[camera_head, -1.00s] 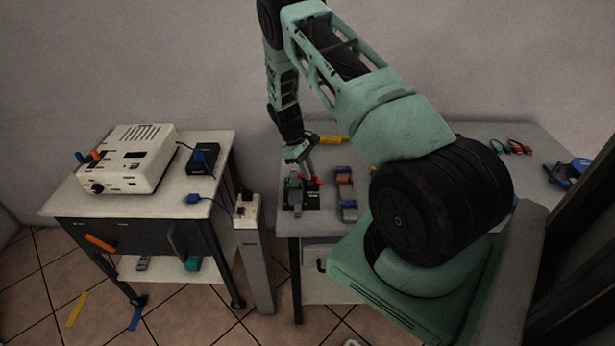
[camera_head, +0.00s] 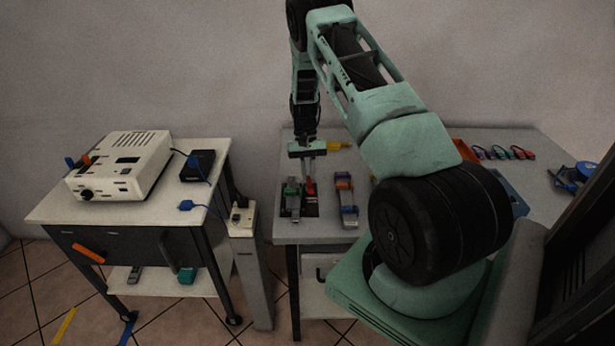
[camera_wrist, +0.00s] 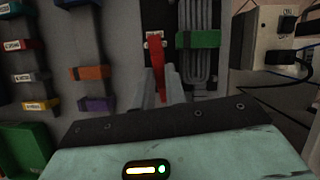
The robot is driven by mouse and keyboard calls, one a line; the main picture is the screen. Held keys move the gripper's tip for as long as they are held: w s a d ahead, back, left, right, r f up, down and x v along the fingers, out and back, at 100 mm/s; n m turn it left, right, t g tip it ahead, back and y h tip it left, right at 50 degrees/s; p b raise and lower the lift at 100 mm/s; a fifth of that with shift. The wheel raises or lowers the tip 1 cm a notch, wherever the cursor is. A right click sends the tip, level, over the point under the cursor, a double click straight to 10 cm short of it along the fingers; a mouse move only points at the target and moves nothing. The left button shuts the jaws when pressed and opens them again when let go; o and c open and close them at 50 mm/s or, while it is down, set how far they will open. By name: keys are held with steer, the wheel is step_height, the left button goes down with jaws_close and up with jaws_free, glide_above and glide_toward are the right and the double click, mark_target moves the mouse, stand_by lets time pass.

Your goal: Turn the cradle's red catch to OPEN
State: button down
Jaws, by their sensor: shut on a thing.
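The red catch (camera_wrist: 158,58) is a narrow lever between my gripper's fingers (camera_wrist: 162,84) in the wrist view. My gripper is shut on it. In the head view my gripper (camera_head: 311,166) points down over the red catch (camera_head: 310,186). The catch lies on the dark base of the cradle (camera_head: 313,211), just right of a grey cable bundle with a green clip (camera_head: 292,186). The clip also shows in the wrist view (camera_wrist: 198,39). A small pale label (camera_wrist: 152,40) sits beside the lever; its print is too small to read.
A grey strip with orange and purple clips (camera_head: 345,200) lies right of the cradle. A yellow piece (camera_head: 338,146) lies behind. A white socket post (camera_head: 242,216) stands left, across a gap. A side table (camera_head: 130,212) carries a cream device (camera_head: 120,166).

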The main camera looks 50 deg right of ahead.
steer(key=shift+m+t, duration=0.3)
steer(key=shift+m, duration=0.5)
steer(key=shift+d, duration=0.1)
steer(key=c, duration=1.4)
jaws_free()
steer(key=shift+c, duration=0.2)
steer(key=shift+r, duration=0.15)
steer(key=b+v, duration=0.3)
steer(key=v, duration=1.4)
steer(key=shift+d, duration=0.35)
steer(key=shift+a, duration=0.1)
